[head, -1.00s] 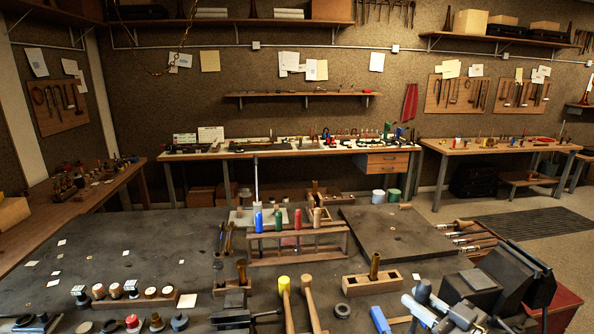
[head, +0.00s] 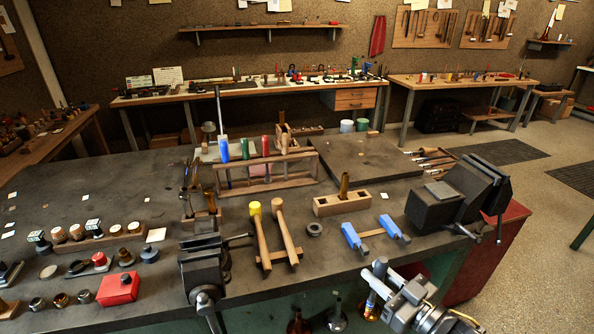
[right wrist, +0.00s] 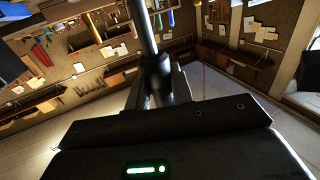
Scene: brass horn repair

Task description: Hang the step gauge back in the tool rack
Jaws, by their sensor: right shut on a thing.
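The wooden tool rack (head: 290,182) stands on the workbench in the middle of the head view. Blue (head: 224,150), green (head: 245,149) and red (head: 265,146) handles stand upright in it. My right gripper (head: 374,276) is in front of the bench's near edge, low and right of the rack and apart from it. It is shut on a thin dark rod (right wrist: 147,38), seemingly the step gauge, which extends up the right wrist view. In the head view the rod cannot be made out clearly. My left gripper is not in view.
Two mallets (head: 272,230), a wooden block (head: 325,206) and blue pieces (head: 354,239) lie between the near edge and the rack. A bench vise (head: 205,264) is at the front and another (head: 455,198) at the right. A dark board (head: 365,160) lies flat right of the rack.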

